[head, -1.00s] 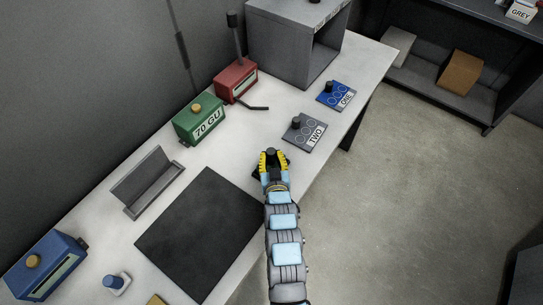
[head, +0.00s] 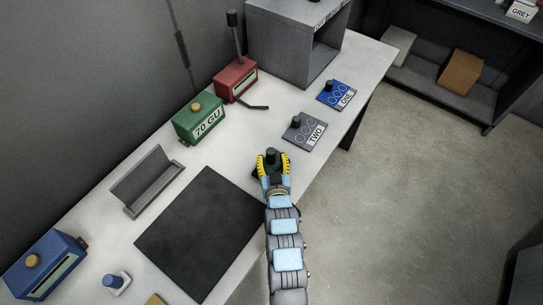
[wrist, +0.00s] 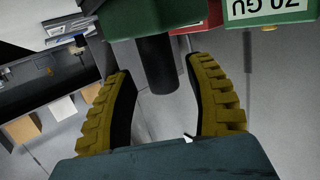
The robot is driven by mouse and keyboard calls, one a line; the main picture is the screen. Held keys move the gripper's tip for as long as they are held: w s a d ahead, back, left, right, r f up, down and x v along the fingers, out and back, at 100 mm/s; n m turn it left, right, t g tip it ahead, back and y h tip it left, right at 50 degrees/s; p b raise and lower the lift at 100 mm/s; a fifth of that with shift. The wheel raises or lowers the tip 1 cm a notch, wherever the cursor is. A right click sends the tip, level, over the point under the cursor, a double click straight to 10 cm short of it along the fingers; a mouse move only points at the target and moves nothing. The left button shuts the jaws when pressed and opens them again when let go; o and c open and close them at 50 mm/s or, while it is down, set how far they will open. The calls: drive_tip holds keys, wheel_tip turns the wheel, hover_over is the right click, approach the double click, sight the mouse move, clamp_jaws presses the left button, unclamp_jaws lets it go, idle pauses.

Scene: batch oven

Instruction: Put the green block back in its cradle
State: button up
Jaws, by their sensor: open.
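A dark green block (wrist: 160,18) with a black round knob (wrist: 157,65) is at the top of the wrist view. The knob lies between my open fingers, with a gap on both sides. A grey angled trough (head: 147,181) on the table, perhaps the cradle, looks empty.
A green box marked 70 GU (head: 199,120), a red box (head: 236,80) and a blue box (head: 46,266) stand along the wall side. A black mat (head: 200,235) lies left of my arm. Plates marked TWO (head: 304,133) and ONE (head: 337,95) lie beyond my gripper.

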drive_tip(key=v, duration=1)
drive_tip(key=shift+s, duration=0.3)
drive_tip(key=shift+d+r, duration=0.1)
drive_tip(key=shift+r, duration=0.15)
idle(0.6)
